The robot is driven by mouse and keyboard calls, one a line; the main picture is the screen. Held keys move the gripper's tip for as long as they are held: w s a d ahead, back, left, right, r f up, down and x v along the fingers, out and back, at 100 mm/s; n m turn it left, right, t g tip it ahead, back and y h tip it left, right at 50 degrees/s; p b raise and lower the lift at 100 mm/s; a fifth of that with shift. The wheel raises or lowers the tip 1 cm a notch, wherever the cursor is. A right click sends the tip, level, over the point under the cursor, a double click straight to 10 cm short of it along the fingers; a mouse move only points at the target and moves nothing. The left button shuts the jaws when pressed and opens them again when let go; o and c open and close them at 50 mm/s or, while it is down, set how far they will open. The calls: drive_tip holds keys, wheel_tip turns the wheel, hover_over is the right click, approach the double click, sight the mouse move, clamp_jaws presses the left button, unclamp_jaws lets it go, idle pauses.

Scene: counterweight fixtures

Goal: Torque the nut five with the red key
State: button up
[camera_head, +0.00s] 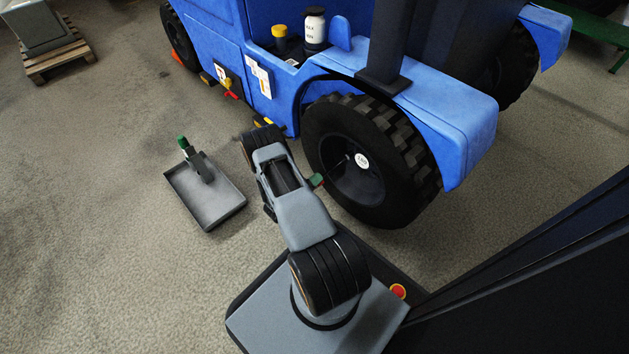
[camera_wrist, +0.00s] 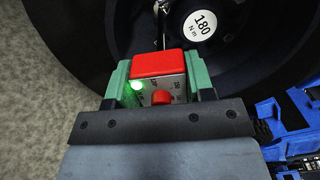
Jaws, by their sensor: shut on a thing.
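My gripper (camera_head: 316,181) is at the near face of the black wheel (camera_head: 330,135), in front of its hub. In the wrist view, its two green fingers (camera_wrist: 160,78) are shut on the red key (camera_wrist: 158,64). The key has a red top, a pale face with a red knob and a lit green light. A thin shaft shows beyond the key, toward the hub. The hub carries a round white label (camera_wrist: 200,25) reading 180 Nm, also in the head view (camera_head: 361,160). I cannot tell nut five apart, or whether the key's tip is seated on it.
The blue vehicle (camera_head: 460,130) stands behind my arm. A pallet (camera_head: 57,62) is at the far left. Floor left of the tray is clear.

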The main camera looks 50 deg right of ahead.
drive_tip(key=shift+w+a, duration=0.15)
drive_tip(key=shift+a, duration=2.1)
